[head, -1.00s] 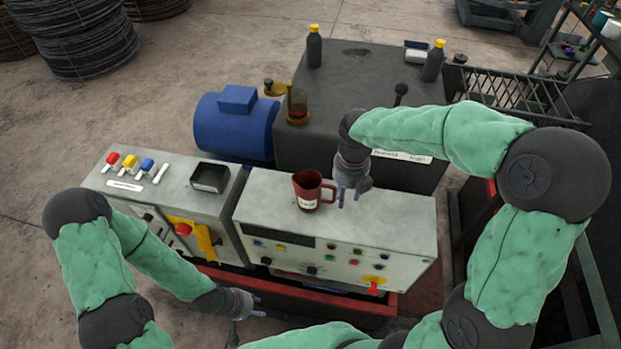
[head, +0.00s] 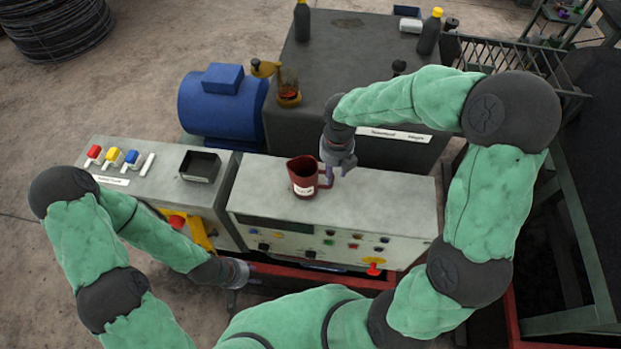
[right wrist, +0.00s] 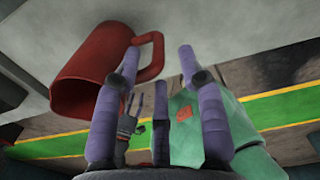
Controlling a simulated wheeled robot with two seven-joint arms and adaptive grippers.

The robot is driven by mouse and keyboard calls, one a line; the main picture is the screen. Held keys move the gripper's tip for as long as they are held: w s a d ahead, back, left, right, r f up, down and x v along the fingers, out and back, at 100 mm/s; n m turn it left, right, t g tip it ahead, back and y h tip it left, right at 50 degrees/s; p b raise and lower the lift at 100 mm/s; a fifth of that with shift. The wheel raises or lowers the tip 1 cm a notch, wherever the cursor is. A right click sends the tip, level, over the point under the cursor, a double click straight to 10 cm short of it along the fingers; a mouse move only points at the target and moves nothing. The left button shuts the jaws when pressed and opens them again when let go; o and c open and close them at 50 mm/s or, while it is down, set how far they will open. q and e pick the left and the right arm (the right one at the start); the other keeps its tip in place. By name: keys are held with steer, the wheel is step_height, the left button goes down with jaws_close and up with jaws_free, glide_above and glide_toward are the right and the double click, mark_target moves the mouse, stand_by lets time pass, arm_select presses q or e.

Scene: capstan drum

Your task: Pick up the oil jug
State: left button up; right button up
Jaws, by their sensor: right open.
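The oil jug (head: 303,178) is dark red with a pale label and a side handle, upright on the grey control cabinet top. It also shows in the right wrist view (right wrist: 88,72), with its handle at the left and middle fingertips. My right gripper (head: 336,176) is beside the handle, on the jug's right. In the right wrist view my right gripper (right wrist: 161,58) has its purple fingers spread, with the handle's outer edge by the gap. Whether they touch is unclear. My left gripper (head: 234,290) hangs low before the cabinet, away from the jug; its finger state is unclear.
The control cabinet (head: 400,200) has buttons and a red knob on its front. A black open box (head: 199,166) stands left of the jug. A blue motor (head: 220,108) and a dark tank (head: 350,60) with bottles stand behind. The cabinet top right of my gripper is clear.

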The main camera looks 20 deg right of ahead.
step_height(320, 180, down, 5)
steer(key=shift+w+a, duration=0.1)
stand_by(0.3)
steer(key=shift+r, duration=0.1)
jaws_close()
